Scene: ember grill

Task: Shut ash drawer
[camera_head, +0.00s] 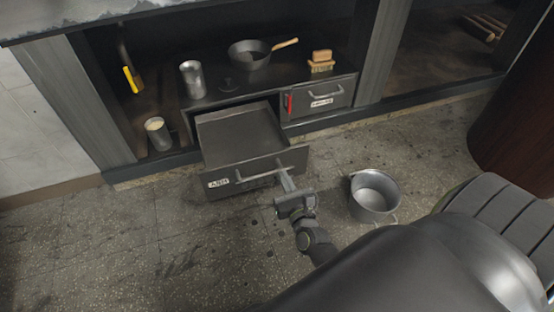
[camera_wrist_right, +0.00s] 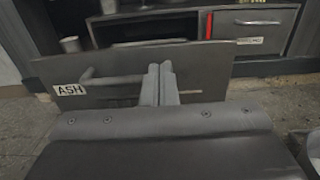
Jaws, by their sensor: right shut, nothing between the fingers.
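The ash drawer (camera_head: 238,138) is dark grey metal and stands pulled out of the lower left opening of the cabinet. Its front carries a white ASH label, which also shows in the right wrist view (camera_wrist_right: 69,89), and a bar handle (camera_head: 244,176). My right gripper (camera_head: 284,171) is shut and empty, with its fingertips at the drawer front by the right part of the handle. In the right wrist view the closed fingers (camera_wrist_right: 160,72) point at the front panel (camera_wrist_right: 204,75) and overlap the handle; I cannot tell whether they touch it. My left gripper is not in view.
A shut drawer (camera_head: 330,96) with a red strip is beside the opening. A metal bucket (camera_head: 374,196) stands on the floor to the right. A pan (camera_head: 250,55), a metal cup (camera_head: 190,78) and a brush (camera_head: 321,62) are on the shelf. Floor left of the drawer is clear.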

